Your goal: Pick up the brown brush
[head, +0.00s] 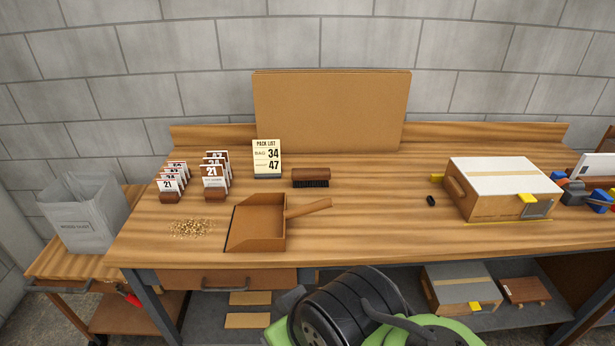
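The brown brush (311,176) lies on the wooden workbench (370,225), with its brown wooden back up and its dark bristles down. It sits behind the handle of a brown dustpan (262,220) and to the right of the pack list card (267,157). Nothing touches or covers it. Part of my own arm, black and green, shows at the bottom middle, in front of the bench edge. My gripper's fingers are not visible in the head view.
Wood shavings (191,229) lie left of the dustpan. Numbered cards (215,175) stand in holders at the left. A box with a white top (503,187) and a small black object (431,201) are at the right. A brown board (331,110) stands behind. The bench's middle right is clear.

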